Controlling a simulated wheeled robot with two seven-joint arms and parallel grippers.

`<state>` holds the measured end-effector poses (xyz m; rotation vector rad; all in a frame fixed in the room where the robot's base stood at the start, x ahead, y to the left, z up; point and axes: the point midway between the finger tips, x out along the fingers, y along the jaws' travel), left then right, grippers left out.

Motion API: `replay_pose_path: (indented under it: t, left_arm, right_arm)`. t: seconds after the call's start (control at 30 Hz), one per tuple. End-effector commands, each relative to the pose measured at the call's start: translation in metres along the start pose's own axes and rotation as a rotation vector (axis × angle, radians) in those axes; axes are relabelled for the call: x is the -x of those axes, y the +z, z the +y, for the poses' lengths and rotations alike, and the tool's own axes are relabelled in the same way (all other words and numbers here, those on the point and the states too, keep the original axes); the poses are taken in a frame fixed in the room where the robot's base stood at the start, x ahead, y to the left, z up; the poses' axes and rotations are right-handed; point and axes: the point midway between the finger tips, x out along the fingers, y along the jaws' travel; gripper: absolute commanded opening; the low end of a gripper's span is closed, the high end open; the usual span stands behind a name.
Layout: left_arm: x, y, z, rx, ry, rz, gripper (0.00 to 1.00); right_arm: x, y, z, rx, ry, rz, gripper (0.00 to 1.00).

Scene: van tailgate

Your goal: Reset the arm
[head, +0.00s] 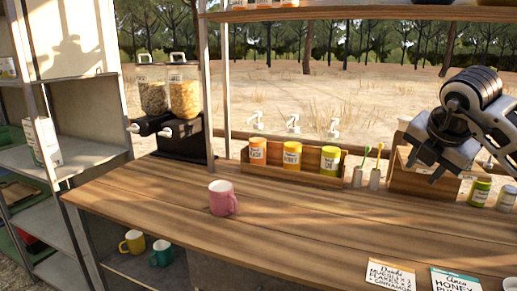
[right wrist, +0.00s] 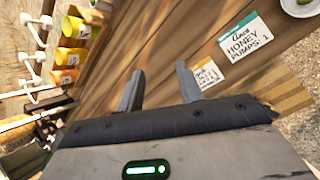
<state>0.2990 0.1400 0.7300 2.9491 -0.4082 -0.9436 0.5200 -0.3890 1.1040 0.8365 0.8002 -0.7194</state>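My right gripper (head: 432,168) is at the right of the head view, held above the back right part of the wooden counter (head: 300,213). Its two fingers also show in the right wrist view (right wrist: 160,85), spread apart with nothing between them. Bare counter wood lies beyond the fingers there. The right arm comes in from the right edge of the head view. My left gripper does not show in either view.
A pink mug (head: 222,198) stands on the counter. A wooden rack (head: 290,165) holds orange, yellow and green jars. A wooden box (head: 405,180) stands behind the right gripper. Two cards (head: 390,274) lie at the front right. Cereal dispensers (head: 182,110) stand at the left. The middle counter is clear.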

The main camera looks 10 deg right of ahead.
Motion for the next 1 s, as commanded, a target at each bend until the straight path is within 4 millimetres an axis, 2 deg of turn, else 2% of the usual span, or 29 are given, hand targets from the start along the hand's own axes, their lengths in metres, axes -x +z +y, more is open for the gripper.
replay_pose_path:
  t: [0.13, 0.27, 0.37, 0.47, 0.5, 0.57, 0.6, 0.7, 0.77, 0.8, 0.87, 0.97, 1.0]
  left_arm:
    - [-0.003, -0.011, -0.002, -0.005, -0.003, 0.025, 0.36]
    - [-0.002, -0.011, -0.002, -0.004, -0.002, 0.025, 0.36]
    - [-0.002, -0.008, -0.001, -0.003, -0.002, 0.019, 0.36]
    - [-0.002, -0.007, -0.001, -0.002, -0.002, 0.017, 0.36]
    - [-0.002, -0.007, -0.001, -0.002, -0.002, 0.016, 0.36]
    - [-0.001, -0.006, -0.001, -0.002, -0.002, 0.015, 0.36]
    - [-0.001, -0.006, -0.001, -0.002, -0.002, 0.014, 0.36]
    - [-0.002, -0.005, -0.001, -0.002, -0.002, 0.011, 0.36]
    - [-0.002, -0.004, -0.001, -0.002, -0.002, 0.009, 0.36]
    - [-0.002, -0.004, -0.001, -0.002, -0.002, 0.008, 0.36]
    - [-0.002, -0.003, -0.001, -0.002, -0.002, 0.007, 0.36]
    - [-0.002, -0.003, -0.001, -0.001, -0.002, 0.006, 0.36]
    - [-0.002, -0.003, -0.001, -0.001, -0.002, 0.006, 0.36]
  right_arm:
    - [-0.02, -0.043, 0.014, 0.107, 0.069, 0.125, 0.36]
    - [-0.034, -0.089, 0.026, 0.201, 0.152, 0.262, 0.36]
    - [-0.043, -0.136, 0.034, 0.276, 0.244, 0.405, 0.36]
    - [-0.046, -0.202, 0.041, 0.342, 0.387, 0.609, 0.36]
    - [-0.043, -0.232, 0.043, 0.355, 0.463, 0.709, 0.36]
    - [-0.033, -0.278, 0.045, 0.345, 0.596, 0.871, 0.36]
    - [-0.021, -0.307, 0.046, 0.308, 0.699, 0.985, 0.36]
    - [0.014, -0.353, 0.049, 0.082, 0.962, 1.232, 0.36]
    - [0.027, -0.361, 0.05, -0.126, 1.086, 1.32, 0.36]
    - [0.03, -0.36, 0.05, -0.29, 1.146, 1.351, 0.36]
    - [0.024, -0.354, 0.046, -0.559, 1.195, 1.357, 0.36]
    - [-0.012, -0.343, 0.023, -1.028, 1.149, 1.267, 0.36]
    - [-0.034, -0.343, 0.007, -1.206, 1.083, 1.204, 0.36]
